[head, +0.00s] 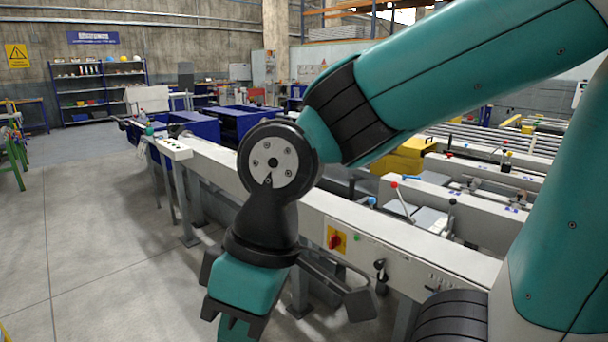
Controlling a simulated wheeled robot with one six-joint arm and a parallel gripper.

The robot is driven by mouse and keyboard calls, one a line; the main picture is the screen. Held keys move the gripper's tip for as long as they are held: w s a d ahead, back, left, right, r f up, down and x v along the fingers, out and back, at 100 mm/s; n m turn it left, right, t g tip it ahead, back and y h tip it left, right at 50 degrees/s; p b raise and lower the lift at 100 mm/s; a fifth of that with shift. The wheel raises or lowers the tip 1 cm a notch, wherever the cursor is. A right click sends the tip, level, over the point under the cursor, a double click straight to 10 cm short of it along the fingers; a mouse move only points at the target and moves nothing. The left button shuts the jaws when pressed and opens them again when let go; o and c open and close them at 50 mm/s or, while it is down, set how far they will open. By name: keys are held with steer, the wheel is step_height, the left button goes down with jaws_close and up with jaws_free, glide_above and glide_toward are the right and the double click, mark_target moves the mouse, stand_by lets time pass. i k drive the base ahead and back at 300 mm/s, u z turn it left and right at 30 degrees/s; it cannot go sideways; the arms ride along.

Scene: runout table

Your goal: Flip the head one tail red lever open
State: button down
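A lever with a red knob (394,186) stands tilted on the runout table (390,240), right of the picture's middle. Its thin rod runs down to the right from the knob. I cannot tell from this view whether it is the head one tail lever or whether it is open. My gripper (236,322) hangs low in front of the table, left of and nearer than the lever, and well apart from it. Its fingertips are partly cut off by the bottom edge, so its opening is unclear. Nothing is seen held in it.
A red rotary switch on a yellow plate (337,240) and a black-knobbed handle (380,266) sit on the table's front face. Another black-knobbed lever (452,203) stands right of the red one. Blue units (240,122) stand behind. The floor (100,230) at left is clear.

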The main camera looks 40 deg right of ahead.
mark_target(402, 202)
steer(key=u, duration=0.05)
steer(key=i, duration=1.5)
steer(key=z, duration=0.8)
steer(key=i, duration=0.85)
steer(key=z, duration=1.35)
steer(key=i, duration=0.5)
steer(key=z, duration=0.35)
